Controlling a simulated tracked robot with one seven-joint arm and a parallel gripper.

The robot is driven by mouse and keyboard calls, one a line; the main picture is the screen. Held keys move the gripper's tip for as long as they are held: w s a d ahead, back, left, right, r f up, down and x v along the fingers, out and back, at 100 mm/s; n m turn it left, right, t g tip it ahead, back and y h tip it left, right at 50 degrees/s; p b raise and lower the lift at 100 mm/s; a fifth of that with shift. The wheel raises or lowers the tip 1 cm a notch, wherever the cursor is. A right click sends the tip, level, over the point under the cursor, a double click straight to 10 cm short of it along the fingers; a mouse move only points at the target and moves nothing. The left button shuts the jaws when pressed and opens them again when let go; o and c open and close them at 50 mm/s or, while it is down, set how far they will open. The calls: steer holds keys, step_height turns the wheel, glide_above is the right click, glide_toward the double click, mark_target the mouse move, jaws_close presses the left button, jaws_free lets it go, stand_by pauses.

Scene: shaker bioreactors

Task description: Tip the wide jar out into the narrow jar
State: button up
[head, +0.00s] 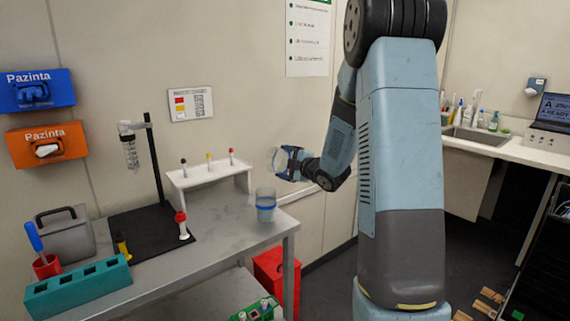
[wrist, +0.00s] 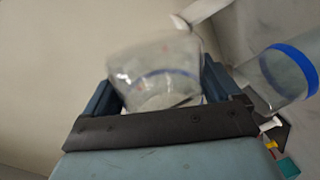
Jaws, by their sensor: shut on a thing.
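My gripper (head: 288,164) is shut on a clear wide jar (wrist: 152,62), which sits between its two fingers in the wrist view. In the head view the held jar (head: 277,157) is small and partly hidden by the fingers. It is in the air, above and slightly right of the narrow jar (head: 265,205). The narrow jar stands upright near the right end of the grey table, clear with a blue band. It also shows at the right of the wrist view (wrist: 290,72), apart from the held jar. I cannot tell what the held jar contains.
A white rack (head: 208,178) with several capped tubes stands behind the narrow jar. A stand (head: 153,160) on a black mat (head: 150,232) and a red-capped tube (head: 182,225) are to the left. A teal block (head: 78,291) lies at the front left. The table surface around the narrow jar is clear.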

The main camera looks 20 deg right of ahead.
mark_target(290, 153)
steer(key=shift+r, duration=0.2)
steer(key=shift+d+r+m, duration=0.15)
steer(key=shift+r+m, duration=0.55)
steer(key=shift+r, duration=0.7)
steer(key=shift+w+d+f+m+y, duration=0.1)
steer(key=shift+f+m+y, duration=0.2)
steer(key=shift+m, duration=0.8)
steer(key=shift+d+f+m, duration=0.3)
steer(key=shift+f+m, duration=0.25)
steer(key=shift+m, duration=0.25)
steer(key=shift+w+d+f+m+y, duration=0.15)
steer(key=shift+d+f+m, duration=0.25)
steer(key=shift+f, duration=0.3)
steer(key=shift+w+d+f+m+y, duration=0.15)
steer(key=shift+d+f+m, duration=0.2)
steer(key=shift+f, duration=0.3)
steer(key=shift+f+m, duration=0.45)
steer(key=shift+m, duration=0.3)
steer(key=shift+f+m+t, duration=0.3)
steer(key=shift+f+m, duration=0.1)
steer(key=shift+m, duration=0.3)
steer(key=shift+s+a+f+m+y, duration=0.15)
steer(key=shift+a+f+m, duration=0.2)
steer(key=shift+m, duration=0.4)
steer(key=shift+s+a+f+m+y, duration=0.15)
steer(key=shift+a+f+m, duration=0.15)
steer(key=shift+m, duration=0.45)
